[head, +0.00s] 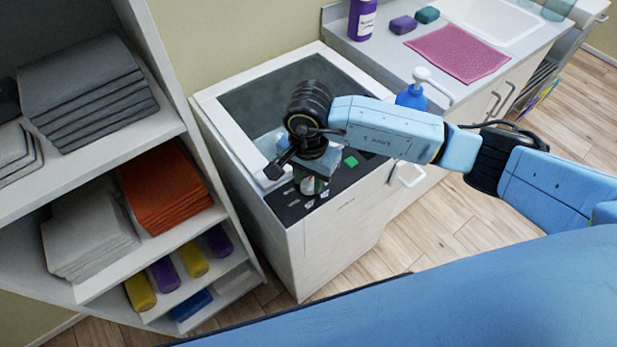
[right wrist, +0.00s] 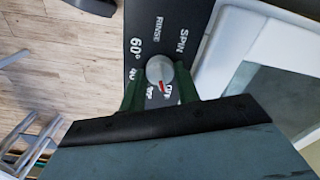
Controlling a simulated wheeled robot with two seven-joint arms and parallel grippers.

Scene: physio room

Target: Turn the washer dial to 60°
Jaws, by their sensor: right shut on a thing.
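The white washer (head: 345,235) stands between the shelf and the counter, with a black control panel (head: 345,178) along its top front edge. In the right wrist view, the round grey dial (right wrist: 158,68) has a red pointer mark at its lower side, close to the OFF label (right wrist: 170,87). The 60° label (right wrist: 136,48) lies to the upper left of the dial, with RINSE and SPIN above. My right gripper (head: 312,185) is over the panel, its green fingers on both sides of the dial, shut on it. My left gripper is not in view.
An open shelf (head: 190,150) with grey and orange towels and coloured rolls stands close on the left. On the right a counter (head: 390,55) holds a purple bottle (head: 362,18), a blue pump bottle (head: 411,97), a pink mat (head: 457,52) and a sink.

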